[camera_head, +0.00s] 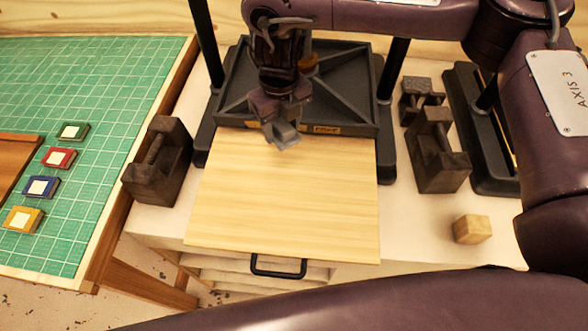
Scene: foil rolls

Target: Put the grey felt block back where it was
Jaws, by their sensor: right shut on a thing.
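My right gripper (279,123) comes in from the top right and points down over the back part of the pale wooden board (285,200). It is shut on the grey felt block (285,135), a small light grey piece partly hidden by the fingers. The block appears to be just above the board's back edge, in front of the dark tray (345,90); whether it touches anything I cannot tell. My left gripper is not in view.
Dark slotted blocks stand left (158,162) and right (437,150) of the board. A small wooden cube (472,229) sits at the right. A green gridded mat (85,190) with several coloured tiles lies at the left. Black posts rise beside the tray. The board's front is clear.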

